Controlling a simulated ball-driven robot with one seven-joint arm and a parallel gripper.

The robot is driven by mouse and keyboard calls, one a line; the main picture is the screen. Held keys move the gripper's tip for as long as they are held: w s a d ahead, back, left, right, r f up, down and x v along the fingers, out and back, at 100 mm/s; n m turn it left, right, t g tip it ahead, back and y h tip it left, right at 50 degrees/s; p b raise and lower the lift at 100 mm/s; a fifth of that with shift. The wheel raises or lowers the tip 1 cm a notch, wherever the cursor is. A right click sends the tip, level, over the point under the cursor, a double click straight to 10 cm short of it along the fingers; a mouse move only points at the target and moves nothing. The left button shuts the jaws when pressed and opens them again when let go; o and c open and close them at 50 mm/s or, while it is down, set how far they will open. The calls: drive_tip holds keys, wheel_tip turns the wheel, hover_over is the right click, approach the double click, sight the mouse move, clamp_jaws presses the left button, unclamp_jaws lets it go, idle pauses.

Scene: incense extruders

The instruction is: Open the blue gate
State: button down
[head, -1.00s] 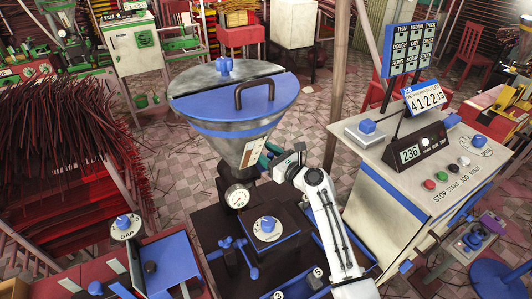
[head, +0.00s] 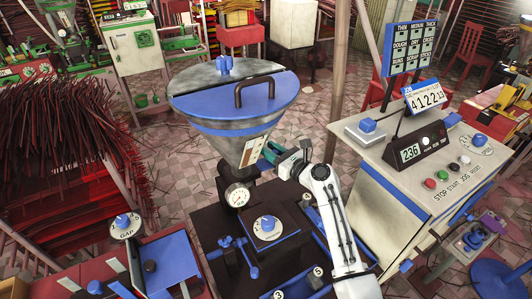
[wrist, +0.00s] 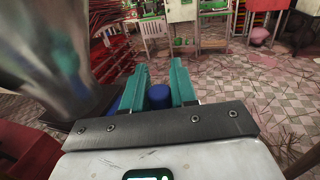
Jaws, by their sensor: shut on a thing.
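The blue-banded hopper (head: 233,118) stands on the dark extruder body, its lid on. My gripper (head: 270,151) is at the right side of the hopper's narrow lower end. In the wrist view its two teal fingers (wrist: 160,92) stand on either side of a round blue knob (wrist: 158,97), shut on it. This knob appears to be the handle of the blue gate.
A pressure gauge (head: 238,195) and a blue-edged dial plate (head: 267,228) are below the hopper. A control console (head: 400,190) with buttons and displays stands at right. A tan post (head: 337,80) rises behind my arm.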

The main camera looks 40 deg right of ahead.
drive_tip(key=d, duration=0.1)
drive_tip(key=s+d, duration=0.1)
drive_tip(key=d, duration=0.1)
drive_tip(key=c, duration=1)
unclamp_jaws()
drive_tip(key=s+b, duration=0.1)
drive_tip(key=s, duration=0.9)
drive_tip(key=shift+s, duration=0.35)
